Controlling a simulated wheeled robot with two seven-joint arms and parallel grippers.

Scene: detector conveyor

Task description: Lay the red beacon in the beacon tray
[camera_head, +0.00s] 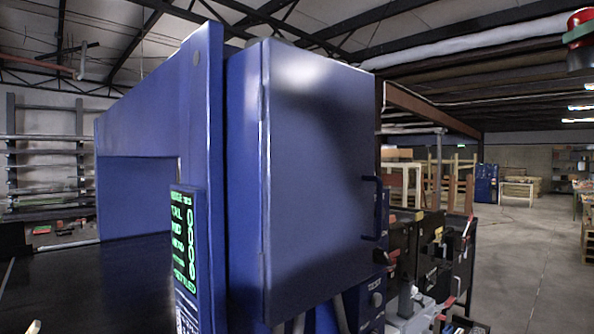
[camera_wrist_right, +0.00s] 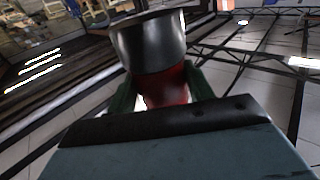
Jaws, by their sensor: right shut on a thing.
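The red beacon (camera_head: 580,18) is at the top right edge of the head view, red dome up and dark base down. It is held in the air, partly cut off by the frame edge. My right gripper (camera_head: 578,35) is shut around it, with a green finger across it. In the right wrist view, the beacon (camera_wrist_right: 150,45) shows its dark base and red body between the green fingers of my right gripper (camera_wrist_right: 162,90). I cannot make out the beacon tray in either view.
A large blue machine with a closed cabinet door (camera_head: 318,180) fills the middle. A display panel (camera_head: 186,255) with green text is on its side. A cluttered dark unit (camera_head: 425,250) stands right of the door. Open grey floor (camera_head: 525,270) lies at the right.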

